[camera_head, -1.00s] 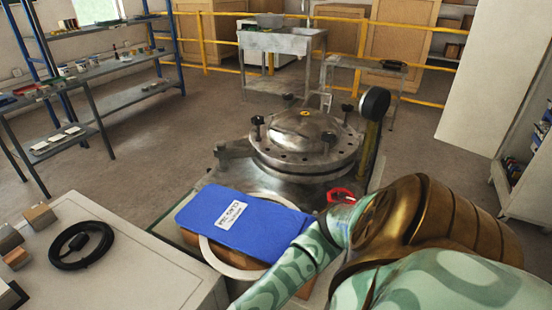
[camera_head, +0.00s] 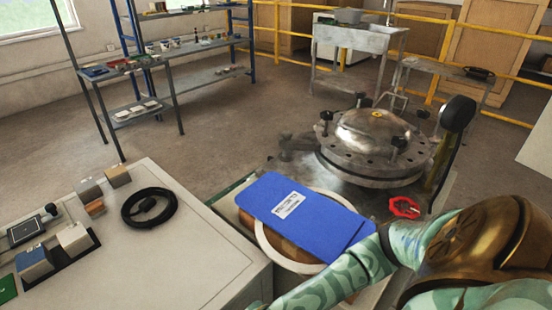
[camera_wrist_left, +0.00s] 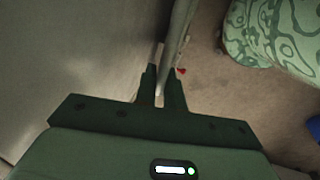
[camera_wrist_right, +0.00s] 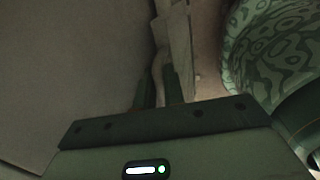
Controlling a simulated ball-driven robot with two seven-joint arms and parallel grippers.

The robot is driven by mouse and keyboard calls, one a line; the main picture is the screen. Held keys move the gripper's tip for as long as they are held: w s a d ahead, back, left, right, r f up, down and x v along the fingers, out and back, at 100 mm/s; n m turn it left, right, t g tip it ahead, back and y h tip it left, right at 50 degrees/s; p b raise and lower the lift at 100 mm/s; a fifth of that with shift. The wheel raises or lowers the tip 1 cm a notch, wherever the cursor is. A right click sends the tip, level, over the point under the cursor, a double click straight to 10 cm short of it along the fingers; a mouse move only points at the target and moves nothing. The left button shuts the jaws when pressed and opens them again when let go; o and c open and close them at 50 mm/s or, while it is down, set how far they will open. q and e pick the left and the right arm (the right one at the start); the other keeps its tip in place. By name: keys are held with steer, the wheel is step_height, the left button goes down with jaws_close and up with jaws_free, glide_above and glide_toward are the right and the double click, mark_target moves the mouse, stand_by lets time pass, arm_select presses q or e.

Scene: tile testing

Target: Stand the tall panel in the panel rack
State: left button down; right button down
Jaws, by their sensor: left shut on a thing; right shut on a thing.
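In the left wrist view my left gripper (camera_wrist_left: 160,86) is shut on the thin edge of a pale, flat thing (camera_wrist_left: 174,38), which appears to be the tall panel. In the right wrist view my right gripper (camera_wrist_right: 158,86) is shut on a similar pale edge (camera_wrist_right: 180,35). Large dull grey surfaces fill the left of both wrist views; I cannot tell whether they belong to the panel. Neither gripper shows in the head view. I cannot make out the panel rack in any view.
A blue flat piece with a white label (camera_head: 305,212) lies over a pale ring beside a round metal lid (camera_head: 375,140). A light worktop (camera_head: 190,240) at lower left carries a coiled black cable (camera_head: 148,207) and small blocks. Shelves (camera_head: 195,88) stand behind; open floor lies between.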

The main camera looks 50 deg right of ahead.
arm_select(q)
steer(key=shift+w+a+f, duration=0.1)
steer(key=shift+a+f, duration=0.15)
steer(key=shift+f, duration=0.4)
arm_select(e)
steer(key=shift+w+d+f, duration=0.15)
steer(key=shift+d+f, duration=0.05)
steer(key=shift+f, duration=0.45)
arm_select(q)
steer(key=c, duration=1.6)
jaws_free()
arm_select(e)
steer(key=c, duration=1.6)
jaws_free()
arm_select(q)
steer(key=shift+o, duration=0.2)
arm_select(e)
steer(key=shift+o, duration=0.2)
arm_select(q)
steer(key=shift+d, duration=0.1)
arm_select(e)
steer(key=shift+a, duration=0.1)
